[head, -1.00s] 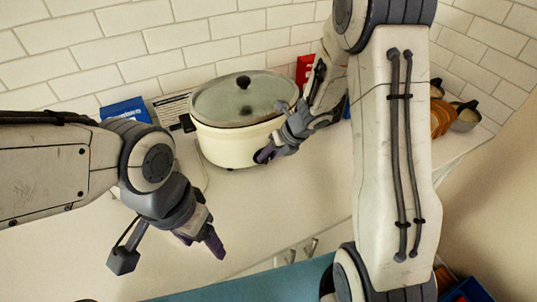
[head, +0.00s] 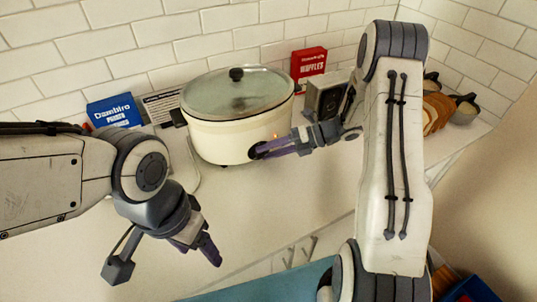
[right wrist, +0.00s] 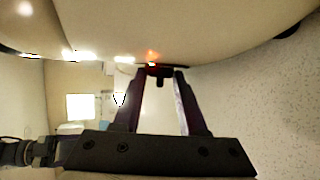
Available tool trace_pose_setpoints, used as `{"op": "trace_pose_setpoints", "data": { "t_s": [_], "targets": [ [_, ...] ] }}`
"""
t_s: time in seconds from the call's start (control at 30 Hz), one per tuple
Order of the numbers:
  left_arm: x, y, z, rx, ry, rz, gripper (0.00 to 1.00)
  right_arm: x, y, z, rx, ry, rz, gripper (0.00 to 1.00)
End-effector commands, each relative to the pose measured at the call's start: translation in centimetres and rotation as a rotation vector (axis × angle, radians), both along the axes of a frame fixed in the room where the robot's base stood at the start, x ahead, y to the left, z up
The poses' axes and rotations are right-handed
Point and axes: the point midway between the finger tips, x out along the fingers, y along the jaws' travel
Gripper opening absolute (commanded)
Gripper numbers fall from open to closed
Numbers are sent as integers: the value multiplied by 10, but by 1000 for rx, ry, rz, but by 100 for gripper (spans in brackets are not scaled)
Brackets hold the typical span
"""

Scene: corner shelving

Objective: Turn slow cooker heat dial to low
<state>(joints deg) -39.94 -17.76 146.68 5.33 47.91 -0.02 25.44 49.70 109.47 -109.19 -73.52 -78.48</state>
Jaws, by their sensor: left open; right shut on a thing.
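The cream slow cooker (head: 215,140) with a glass lid (head: 235,92) stands on the counter in the head view. Its dark heat dial (right wrist: 160,76) is low on the front, between my right fingertips in the right wrist view. My right gripper (head: 260,150) reaches in from the right and is shut on the dial; the fingers hide most of it in the head view. A small orange light glows just above the dial. The dial's markings cannot be read. My left gripper (head: 207,252) is open and empty, apart from the cooker, over the front of the counter.
A blue box (head: 113,112) and a printed card (head: 163,104) stand left of the cooker. A red waffles box (head: 309,63) and a dark speaker-like box (head: 324,98) stand to its right. Bread slices (head: 437,113) and bowls (head: 465,109) are at the far right. The counter's front is mostly clear.

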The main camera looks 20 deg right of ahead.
Motion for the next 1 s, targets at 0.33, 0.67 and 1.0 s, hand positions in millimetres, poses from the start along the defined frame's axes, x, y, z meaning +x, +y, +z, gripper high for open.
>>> {"op": "trace_pose_setpoints", "data": {
  "t_s": [0.33, 0.67, 1.0],
  "targets": [
    [0, 0, -9, 0, 0, 0, 69, 1, -1, -2, 67, 13, -1, 0],
    [0, 0, -9, 0, 0, 0, 69, 1, 0, -2, 71, 15, -2, 0],
    [0, 0, -9, 0, 0, 0, 69, 0, 0, -2, 70, 14, 0, 71]
  ]
}}
